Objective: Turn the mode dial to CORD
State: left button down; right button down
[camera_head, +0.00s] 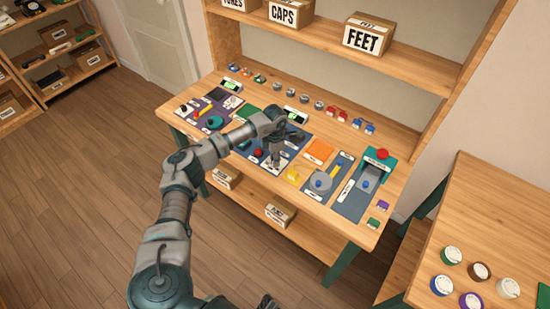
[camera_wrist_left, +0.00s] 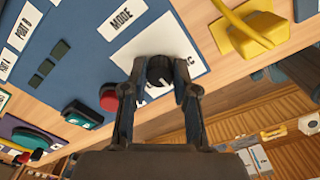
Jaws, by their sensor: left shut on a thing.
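My left gripper (camera_head: 276,163) reaches down onto the white dial plate in the middle of the workbench. In the left wrist view, its two fingers (camera_wrist_left: 160,85) are shut on the black mode dial (camera_wrist_left: 160,68), one on each side. The dial sits on the white plate (camera_wrist_left: 135,50), beside the label reading MODE (camera_wrist_left: 121,18). Lettering on the plate is partly covered by the dial and fingers; only a few letters show, so the dial's setting cannot be read. In the head view the gripper hides the dial. A dark part at the bottom edge may be my right gripper (camera_head: 267,301).
A red button (camera_wrist_left: 109,101) lies left of the dial in the wrist view, and a yellow part (camera_wrist_left: 245,38) lies right. A shelf with boxes is behind.

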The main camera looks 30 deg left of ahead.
pick_arm(q)
jog(key=c, duration=0.9)
grip_release()
jog(key=shift+f, duration=0.15)
jog(key=shift+w+a, duration=0.1)
notch_tip(320, 180, up, 12)
jog(key=shift+w+f, duration=0.1)
